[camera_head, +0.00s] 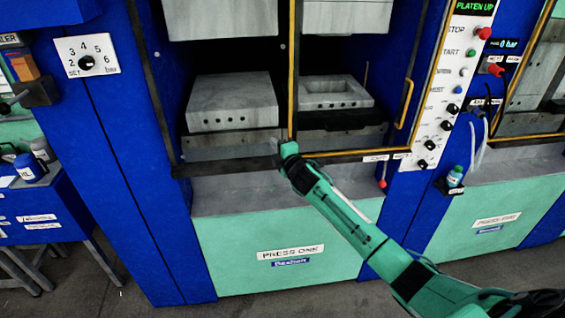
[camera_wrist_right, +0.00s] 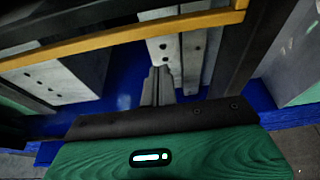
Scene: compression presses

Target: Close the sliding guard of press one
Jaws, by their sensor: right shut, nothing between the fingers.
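The sliding guard of press one (camera_head: 292,70) is a see-through panel with a thin yellow frame. It covers the right part of the press opening, and the left part is uncovered. Its yellow handle (camera_head: 404,105) is at the right side. My right gripper (camera_head: 288,148) is shut and empty at the lower end of the guard's left upright; whether it touches the frame I cannot tell. In the right wrist view the shut fingers (camera_wrist_right: 158,84) point into the press, near a yellow frame bar (camera_wrist_right: 110,38). My left gripper is not in view.
Grey mould blocks (camera_head: 235,100) stand inside the press opening. A control panel (camera_head: 460,80) with knobs and buttons is on the right blue column. A pressure dial (camera_head: 87,62) is on the left column. A blue cart (camera_head: 45,205) stands at left.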

